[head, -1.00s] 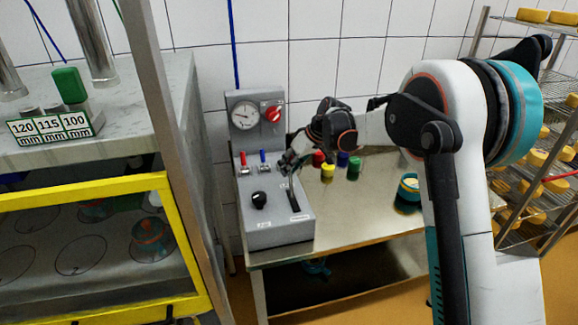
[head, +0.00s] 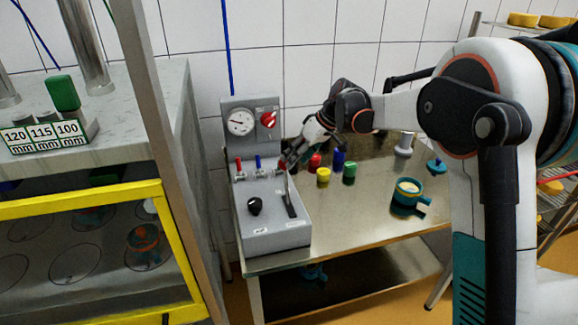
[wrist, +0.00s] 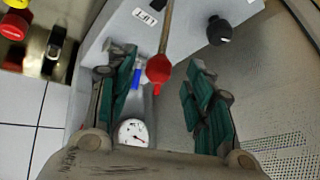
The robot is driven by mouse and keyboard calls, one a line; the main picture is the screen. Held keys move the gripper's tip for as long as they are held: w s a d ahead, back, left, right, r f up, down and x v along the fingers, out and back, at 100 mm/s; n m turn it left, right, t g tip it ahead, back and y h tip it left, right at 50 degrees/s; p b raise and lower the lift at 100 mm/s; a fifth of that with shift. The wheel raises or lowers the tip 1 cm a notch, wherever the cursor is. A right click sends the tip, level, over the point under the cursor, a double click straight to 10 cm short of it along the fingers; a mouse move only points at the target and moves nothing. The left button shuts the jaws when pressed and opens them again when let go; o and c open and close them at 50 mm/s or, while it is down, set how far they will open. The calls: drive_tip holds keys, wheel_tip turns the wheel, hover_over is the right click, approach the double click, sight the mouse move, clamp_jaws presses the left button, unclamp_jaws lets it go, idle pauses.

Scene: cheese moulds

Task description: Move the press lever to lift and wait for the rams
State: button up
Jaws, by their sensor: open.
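The press lever stands on the grey control box (head: 262,222). Its red ball knob (wrist: 159,68) sits between the two teal fingers of my gripper (wrist: 161,78) in the wrist view. My gripper is open, with space visible on both sides of the knob. The lever's shaft runs up the wrist picture beside the LIFT label (wrist: 146,15). In the head view, my gripper (head: 290,158) is at the lever's top and partly hides it. Two steel cylinders, apparently the rams (head: 84,42), stand above the press at left. Their motion cannot be told.
The box carries a gauge (head: 241,122), a black knob (head: 255,205) and red and blue valves. Coloured pegs, including a green one (head: 349,172), and a teal mould (head: 407,203) stand on the steel table. A yellow guard frame (head: 178,250) and grey post are left of the box.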

drive_tip(key=shift+v, duration=2)
drive_tip(key=s+d+r+m+t+h+b, duration=0.1)
drive_tip(key=s+d+r+m, duration=0.15)
drive_tip(key=s, duration=0.45)
drive_tip(key=s+d+r+m+t+h, duration=0.1)
drive_tip(key=s+d, duration=0.3)
drive_tip(key=s, duration=0.2)
drive_tip(key=s+d+r+m+h+b, duration=0.1)
drive_tip(key=s+d+r, duration=0.15)
drive_tip(key=s, duration=0.45)
drive_tip(key=s+d+f+m+t+h, duration=0.1)
drive_tip(key=s+d+f+m, duration=0.1)
drive_tip(key=s, duration=0.7)
drive_tip(key=s+d+f+m+t+h, duration=0.1)
drive_tip(key=s+d+f, duration=0.4)
drive_tip(key=s, duration=0.5)
drive_tip(key=shift+d+f+m+t+h+b, duration=0.25)
drive_tip(key=shift+f+m+t+h+b, duration=0.2)
drive_tip(key=shift+f+m, duration=0.2)
